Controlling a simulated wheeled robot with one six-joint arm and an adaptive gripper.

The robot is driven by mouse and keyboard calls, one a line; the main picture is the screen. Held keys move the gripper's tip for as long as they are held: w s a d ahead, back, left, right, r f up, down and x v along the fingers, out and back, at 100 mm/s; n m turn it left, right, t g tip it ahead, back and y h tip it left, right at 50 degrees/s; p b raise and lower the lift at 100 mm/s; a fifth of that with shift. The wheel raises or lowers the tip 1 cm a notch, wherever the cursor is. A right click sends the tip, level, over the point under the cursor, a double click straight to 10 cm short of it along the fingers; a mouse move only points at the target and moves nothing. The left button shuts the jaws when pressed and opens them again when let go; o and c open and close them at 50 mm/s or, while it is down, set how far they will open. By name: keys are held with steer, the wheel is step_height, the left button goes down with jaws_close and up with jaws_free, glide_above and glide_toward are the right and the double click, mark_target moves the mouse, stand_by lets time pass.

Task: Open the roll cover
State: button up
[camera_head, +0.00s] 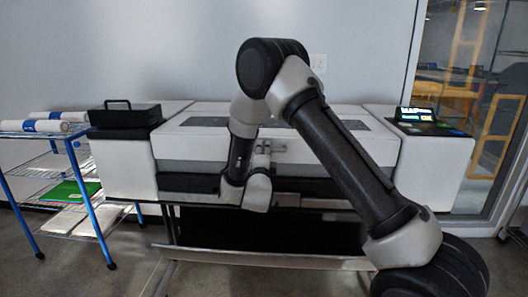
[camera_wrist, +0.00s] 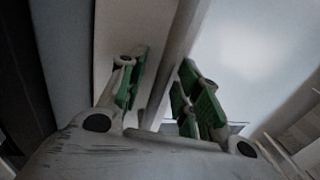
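The wide white printer (camera_head: 190,145) stands against the wall. Its long white top cover (camera_head: 210,109) has dark window strips and lies down flat; I cannot tell for certain which panel is the roll cover. My gripper (camera_head: 264,150) is at the middle of the printer's front upper edge, partly hidden by my arm. In the wrist view my gripper (camera_wrist: 163,62) has its green-padded fingers apart with a gap between them. A pale panel edge (camera_wrist: 178,50) runs behind the gap; I cannot tell whether the fingers touch it.
A black box with a handle (camera_head: 125,115) sits on the printer's left end. A lit control screen (camera_head: 416,114) is on the right end. A blue-legged wire cart (camera_head: 84,190) with paper rolls stands at left. A glass door (camera_head: 480,110) is at right.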

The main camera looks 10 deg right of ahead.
steer(key=shift+w, duration=0.15)
jaws_close()
steer(key=shift+r, duration=0.1)
